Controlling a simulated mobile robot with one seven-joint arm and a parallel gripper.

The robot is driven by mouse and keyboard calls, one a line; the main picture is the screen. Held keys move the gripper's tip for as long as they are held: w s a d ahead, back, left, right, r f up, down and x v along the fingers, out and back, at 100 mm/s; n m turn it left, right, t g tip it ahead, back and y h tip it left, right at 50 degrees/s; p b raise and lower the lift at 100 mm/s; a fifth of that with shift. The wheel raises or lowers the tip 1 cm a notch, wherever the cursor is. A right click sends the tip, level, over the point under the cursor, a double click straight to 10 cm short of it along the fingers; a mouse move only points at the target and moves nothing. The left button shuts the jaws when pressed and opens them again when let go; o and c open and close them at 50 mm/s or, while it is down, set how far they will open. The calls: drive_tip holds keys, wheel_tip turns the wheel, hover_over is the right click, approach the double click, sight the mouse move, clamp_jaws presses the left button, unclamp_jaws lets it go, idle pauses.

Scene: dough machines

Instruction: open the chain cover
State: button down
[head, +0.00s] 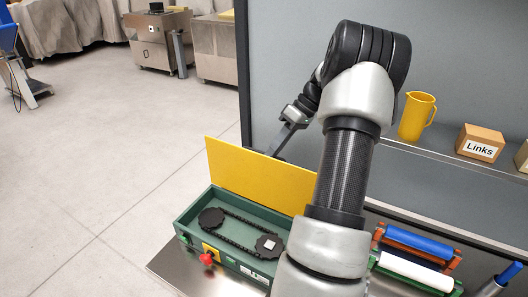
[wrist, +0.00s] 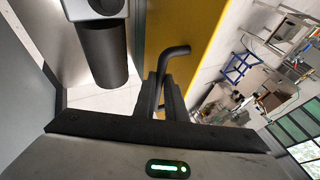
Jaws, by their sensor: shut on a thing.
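The yellow chain cover (head: 262,173) stands raised, roughly upright, along the back edge of the green box (head: 190,217). The box is open, and the black chain (head: 238,232) on its two sprockets shows inside. In the wrist view the cover (wrist: 186,25) is a yellow panel with a dark bent handle (wrist: 174,51). My gripper (wrist: 167,92) is shut on this handle. In the head view my gripper (head: 288,138) is at the cover's far side, and its fingertips are partly hidden behind the cover's top edge.
A red knob (head: 206,258) is on the box's front. A tool with blue and white rollers (head: 417,270) lies to the right. A shelf behind holds a yellow jug (head: 416,116) and a "Links" box (head: 480,143).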

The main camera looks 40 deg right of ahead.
drive_tip(key=shift+d+f, duration=0.5)
drive_tip(key=shift+f, duration=0.2)
drive_tip(key=c, duration=1.8)
unclamp_jaws()
drive_tip(key=shift+w+r, duration=0.1)
drive_tip(key=shift+w, duration=0.05)
drive_tip(key=shift+r, duration=0.1)
drive_tip(key=shift+r, duration=0.1)
drive_tip(key=p+v, duration=0.1)
drive_tip(key=v, duration=1.6)
drive_tip(key=shift+w+d+r, duration=0.1)
drive_tip(key=shift+d+r, duration=0.05)
drive_tip(key=shift+d, duration=0.05)
